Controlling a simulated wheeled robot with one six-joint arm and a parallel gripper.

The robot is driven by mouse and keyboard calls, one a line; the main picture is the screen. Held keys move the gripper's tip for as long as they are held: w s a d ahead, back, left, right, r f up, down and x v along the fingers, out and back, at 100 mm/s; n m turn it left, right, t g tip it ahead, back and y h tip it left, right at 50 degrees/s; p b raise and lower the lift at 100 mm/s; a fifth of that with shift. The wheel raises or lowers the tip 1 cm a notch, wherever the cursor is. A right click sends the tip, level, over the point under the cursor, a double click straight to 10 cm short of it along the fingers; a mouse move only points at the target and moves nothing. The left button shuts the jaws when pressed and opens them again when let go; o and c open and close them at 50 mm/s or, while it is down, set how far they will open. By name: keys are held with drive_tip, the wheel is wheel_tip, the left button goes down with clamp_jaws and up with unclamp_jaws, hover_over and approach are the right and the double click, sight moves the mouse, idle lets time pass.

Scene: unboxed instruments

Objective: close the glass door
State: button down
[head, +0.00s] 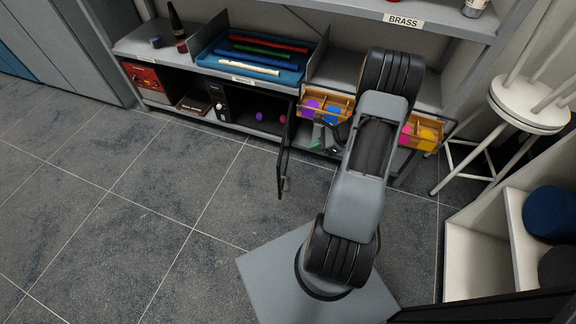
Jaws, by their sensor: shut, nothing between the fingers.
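The glass door (283,160) is a dark-framed panel on the lower level of the shelf unit. It stands swung out from the shelf front over the floor, seen nearly edge-on, with a small handle (287,184) near its outer end. The compartment to its left is uncovered and holds small purple and pink balls (260,117). My gripper (326,137) is the dark shape just right of the door, in front of the shelf, partly hidden by my arm. It is shut and empty. It looks apart from the door, though the exact gap is hard to judge.
Wooden boxes with colored balls (323,105) sit behind and beside my arm on the shelf. A blue tray (262,58) holds colored tubes above. A white stool (528,105) and a cream shelf (476,262) stand at the right. The tiled floor (130,210) at left is clear.

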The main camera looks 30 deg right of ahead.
drive_tip(key=w+a+f+m+b, duration=0.1)
drive_tip(key=w+a+f+b, duration=0.4)
drive_tip(key=a+f, duration=0.3)
drive_tip(key=shift+w+f+t, duration=0.3)
drive_tip(key=shift+w+f, duration=0.35)
drive_tip(key=shift+f, duration=0.05)
